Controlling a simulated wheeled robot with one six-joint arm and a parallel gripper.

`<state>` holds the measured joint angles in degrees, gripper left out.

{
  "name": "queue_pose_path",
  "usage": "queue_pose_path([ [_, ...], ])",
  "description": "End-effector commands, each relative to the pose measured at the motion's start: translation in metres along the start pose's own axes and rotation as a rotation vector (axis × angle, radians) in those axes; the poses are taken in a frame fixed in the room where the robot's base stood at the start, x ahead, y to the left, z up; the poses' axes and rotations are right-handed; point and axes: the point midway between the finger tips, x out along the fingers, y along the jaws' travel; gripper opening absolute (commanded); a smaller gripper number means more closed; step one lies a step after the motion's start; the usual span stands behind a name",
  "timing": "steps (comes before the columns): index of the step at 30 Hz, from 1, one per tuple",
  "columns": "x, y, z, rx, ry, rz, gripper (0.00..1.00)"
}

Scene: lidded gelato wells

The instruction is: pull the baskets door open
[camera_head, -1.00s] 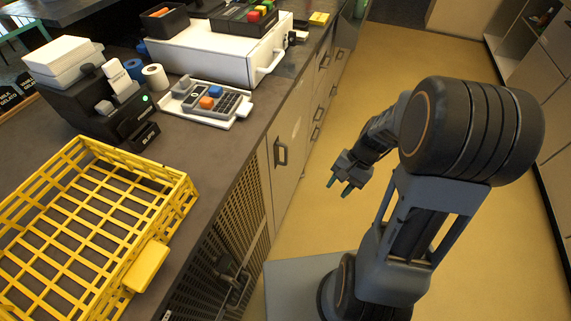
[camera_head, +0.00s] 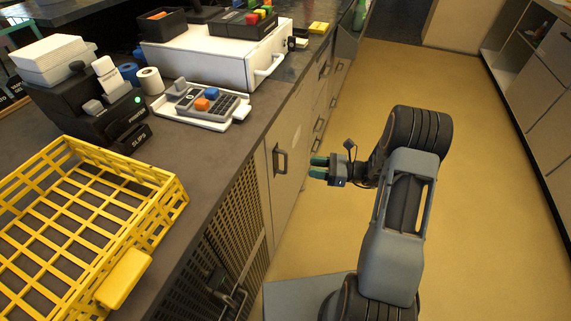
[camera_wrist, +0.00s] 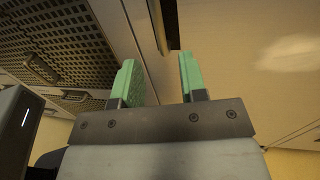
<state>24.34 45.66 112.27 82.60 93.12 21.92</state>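A plain beige cabinet door (camera_head: 290,190) with a dark upright bar handle (camera_head: 281,160) stands in the counter front. To its left are dark perforated door panels (camera_head: 237,225) with their own handles (camera_head: 238,303). No label shows which one is the baskets door. My gripper (camera_head: 318,167), with green fingertips, points left at the plain door's handle from a short distance. In the wrist view its fingers (camera_wrist: 158,78) are apart with nothing between them. A dark upright bar (camera_wrist: 158,25), seemingly that handle, appears beyond the gap. Contact is not visible.
A yellow wire basket (camera_head: 125,280) sits on the dark countertop (camera_head: 190,165), near its edge. The tan floor (camera_head: 480,200) right of my arm is clear.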

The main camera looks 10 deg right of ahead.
Motion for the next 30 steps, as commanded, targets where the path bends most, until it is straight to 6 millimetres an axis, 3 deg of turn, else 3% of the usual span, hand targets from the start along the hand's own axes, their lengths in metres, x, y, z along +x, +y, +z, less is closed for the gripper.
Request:
queue_pose_path([
  [6,0.044,0.002,-0.001,0.000,0.001,0.006,0.39],
  [15,0.085,0.001,-0.001,-0.001,0.002,0.003,0.39],
  [30,0.097,0.001,-0.001,-0.001,0.002,0.001,0.39],
])
